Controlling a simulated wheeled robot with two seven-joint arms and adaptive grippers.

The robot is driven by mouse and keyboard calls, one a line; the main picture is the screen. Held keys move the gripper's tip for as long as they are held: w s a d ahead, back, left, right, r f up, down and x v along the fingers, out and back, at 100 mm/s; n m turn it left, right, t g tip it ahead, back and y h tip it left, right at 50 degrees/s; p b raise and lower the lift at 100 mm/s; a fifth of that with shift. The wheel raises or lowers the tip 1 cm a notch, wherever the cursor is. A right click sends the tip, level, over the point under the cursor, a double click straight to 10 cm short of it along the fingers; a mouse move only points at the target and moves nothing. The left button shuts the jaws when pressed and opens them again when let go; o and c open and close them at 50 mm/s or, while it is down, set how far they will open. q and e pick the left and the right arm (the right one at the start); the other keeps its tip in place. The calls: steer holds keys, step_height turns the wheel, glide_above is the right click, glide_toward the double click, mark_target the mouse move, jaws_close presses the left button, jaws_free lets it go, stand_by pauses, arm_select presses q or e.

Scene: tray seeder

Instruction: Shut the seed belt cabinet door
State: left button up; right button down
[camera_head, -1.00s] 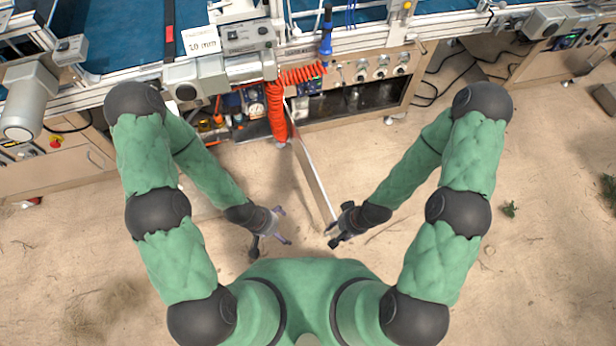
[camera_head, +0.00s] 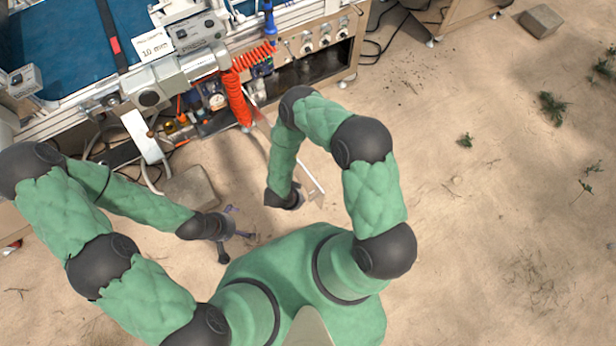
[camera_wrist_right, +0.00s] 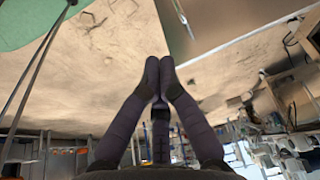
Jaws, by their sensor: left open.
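The cabinet door (camera_head: 313,184) stands open from the seeder's front, seen nearly edge-on as a thin tan panel with a pale edge. My right forearm covers part of it. A tan panel that looks like this door (camera_wrist_right: 225,25) fills the upper right of the right wrist view. My right gripper (camera_wrist_right: 158,68) has its fingertips together with nothing between them, close to that panel; contact cannot be told. In the head view its fingers are mostly hidden by the wrist. My left gripper (camera_head: 240,229) is open and empty, low over the floor left of the door.
The seeder frame (camera_head: 300,42) spans the upper left, with a blue belt (camera_head: 50,45) on top. A red coiled hose (camera_head: 237,95) hangs before the cabinet opening. A grey slab (camera_head: 190,190) lies near my left forearm. Sandy floor on the right is mostly clear.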

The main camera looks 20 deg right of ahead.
steer(key=w+d+f+b, duration=0.1)
steer(key=d+f+b, duration=0.3)
steer(key=d+f, duration=0.3)
steer(key=shift+b+x, duration=0.4)
steer(key=shift+x, duration=0.8)
steer(key=shift+a+f, duration=0.1)
steer(key=shift+a, duration=0.05)
